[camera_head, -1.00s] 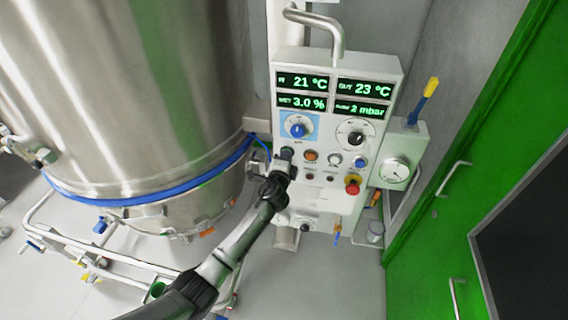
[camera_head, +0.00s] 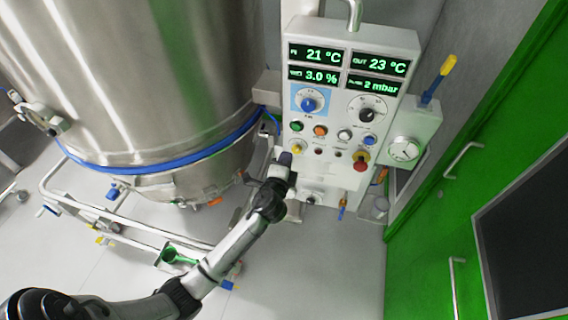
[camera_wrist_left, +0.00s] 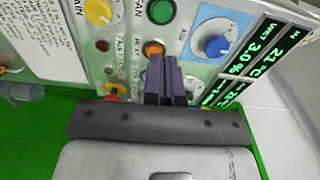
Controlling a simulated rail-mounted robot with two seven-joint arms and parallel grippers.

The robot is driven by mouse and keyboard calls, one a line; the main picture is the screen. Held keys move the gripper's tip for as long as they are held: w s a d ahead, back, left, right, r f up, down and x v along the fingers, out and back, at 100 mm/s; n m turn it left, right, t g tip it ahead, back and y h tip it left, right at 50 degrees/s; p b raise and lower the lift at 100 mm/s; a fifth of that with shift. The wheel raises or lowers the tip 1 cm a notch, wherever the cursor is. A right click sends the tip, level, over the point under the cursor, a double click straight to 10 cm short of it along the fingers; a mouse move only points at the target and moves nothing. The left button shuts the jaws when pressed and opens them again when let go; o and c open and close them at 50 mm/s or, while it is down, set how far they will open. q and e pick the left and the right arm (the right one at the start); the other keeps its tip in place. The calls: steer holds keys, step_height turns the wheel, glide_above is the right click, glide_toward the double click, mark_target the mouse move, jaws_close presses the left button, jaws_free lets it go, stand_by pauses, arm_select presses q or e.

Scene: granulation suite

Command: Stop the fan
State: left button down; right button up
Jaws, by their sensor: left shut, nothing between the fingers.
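The white control panel (camera_head: 350,95) carries a row of push-buttons below its dials: a green button (camera_head: 297,126), an orange button (camera_head: 320,131), a white one (camera_head: 345,135) and a blue one (camera_head: 369,140). My left gripper (camera_head: 285,158) is shut and empty, in front of the panel's lower left in the head view. In the left wrist view its closed fingertips (camera_wrist_left: 167,58) overlap the lower edge of the orange button (camera_wrist_left: 153,48); contact cannot be told. The green button (camera_wrist_left: 161,11) is above them there, with a partly readable "FAN" label (camera_wrist_left: 138,10) beside it. My right gripper is not in view.
A red stop button (camera_head: 361,161) sits lower right on the panel, and a yellow knob (camera_head: 297,148) lower left. A blue dial (camera_head: 309,104) is above the buttons. A large steel vessel (camera_head: 140,80) stands left. A green door (camera_head: 480,150) is at the right.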

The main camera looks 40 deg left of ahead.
arm_select(q)
steer(key=shift+v, duration=0.95)
